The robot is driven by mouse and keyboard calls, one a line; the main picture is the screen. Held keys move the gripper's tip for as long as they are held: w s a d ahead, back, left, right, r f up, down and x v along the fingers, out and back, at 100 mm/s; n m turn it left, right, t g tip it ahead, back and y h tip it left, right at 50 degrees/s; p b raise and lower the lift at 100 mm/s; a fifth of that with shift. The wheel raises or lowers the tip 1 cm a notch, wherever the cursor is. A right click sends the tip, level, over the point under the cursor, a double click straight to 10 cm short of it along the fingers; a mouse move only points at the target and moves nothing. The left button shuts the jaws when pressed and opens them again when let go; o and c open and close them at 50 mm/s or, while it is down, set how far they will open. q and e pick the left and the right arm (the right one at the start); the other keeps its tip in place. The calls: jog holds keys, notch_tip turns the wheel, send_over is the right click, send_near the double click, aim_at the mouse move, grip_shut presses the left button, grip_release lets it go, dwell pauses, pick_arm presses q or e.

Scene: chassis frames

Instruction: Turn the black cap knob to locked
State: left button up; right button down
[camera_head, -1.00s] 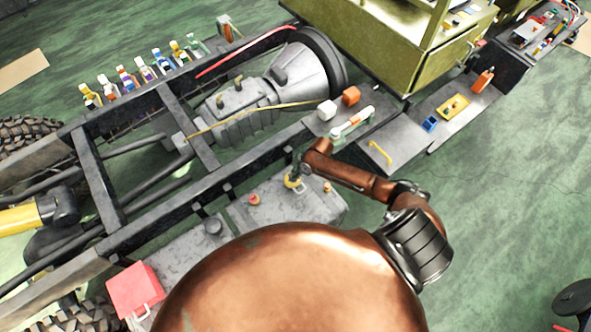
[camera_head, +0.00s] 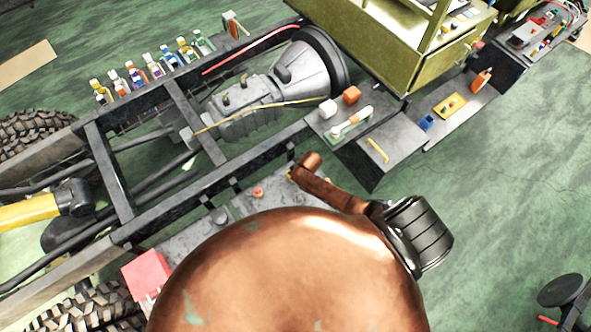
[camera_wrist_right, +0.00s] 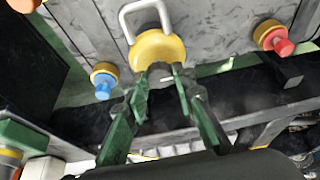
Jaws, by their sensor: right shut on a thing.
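In the right wrist view, my right gripper (camera_wrist_right: 160,82) is shut on the small dark piece at the lower edge of a yellow disc. I take that piece to be the black cap knob (camera_wrist_right: 160,72); the fingertips hide much of it. The yellow disc (camera_wrist_right: 155,46) has a pale bent handle (camera_wrist_right: 146,14) above it. Its turned position cannot be read. In the head view my copper-coloured right arm (camera_head: 330,190) hides the gripper and most of this spot. My left gripper is not in view.
Beside the disc are a blue knob (camera_wrist_right: 103,84) and a red knob (camera_wrist_right: 276,42), each on a yellow base. The chassis rail (camera_head: 190,205) runs close by. Several small bottles (camera_head: 150,70) line the far rail. A red box (camera_head: 145,272) stands lower left.

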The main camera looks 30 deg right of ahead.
dwell(0.5)
jog(key=c, duration=1.6)
grip_release()
jog(key=v, duration=1.2)
jog(key=shift+a, duration=0.1)
